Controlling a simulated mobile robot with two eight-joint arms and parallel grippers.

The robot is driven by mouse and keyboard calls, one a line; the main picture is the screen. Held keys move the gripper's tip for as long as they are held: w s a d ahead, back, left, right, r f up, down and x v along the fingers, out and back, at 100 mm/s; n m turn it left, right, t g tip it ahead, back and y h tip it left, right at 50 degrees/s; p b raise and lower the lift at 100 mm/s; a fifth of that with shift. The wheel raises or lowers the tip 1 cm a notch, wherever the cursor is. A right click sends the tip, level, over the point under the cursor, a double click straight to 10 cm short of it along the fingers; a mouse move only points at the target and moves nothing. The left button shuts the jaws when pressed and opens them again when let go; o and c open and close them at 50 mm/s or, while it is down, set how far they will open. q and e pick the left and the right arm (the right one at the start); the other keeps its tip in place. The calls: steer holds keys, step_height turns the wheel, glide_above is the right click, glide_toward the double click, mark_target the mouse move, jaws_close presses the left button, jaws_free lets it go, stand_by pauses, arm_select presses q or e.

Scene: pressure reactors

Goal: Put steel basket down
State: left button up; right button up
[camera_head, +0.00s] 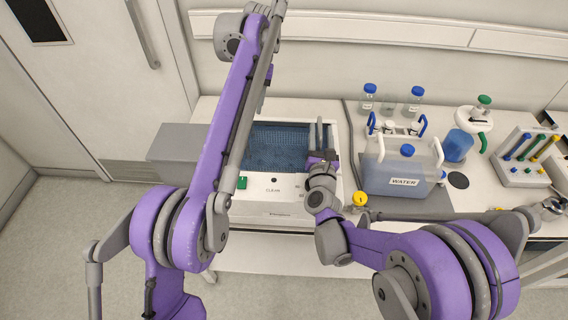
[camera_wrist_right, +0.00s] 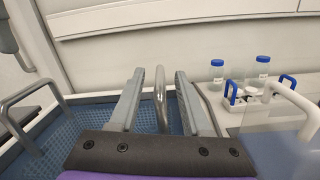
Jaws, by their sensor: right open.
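The steel basket (camera_head: 278,145) sits in the tank of the cleaning bath (camera_head: 270,206), its mesh looking blue through the liquid. It also shows in the right wrist view (camera_wrist_right: 62,142), with one handle at the left and the other handle (camera_wrist_right: 160,98) between my right fingers. My right gripper (camera_head: 322,132) is open at the right end of the tank. Its fingers (camera_wrist_right: 160,76) stand either side of that handle, with gaps visible.
A grey box (camera_head: 178,150) adjoins the bath's left side.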

steer(key=s, duration=0.9)
steer(key=shift+s+a+f, duration=0.15)
steer(key=shift+s+f, duration=0.15)
steer(key=shift+s, duration=0.05)
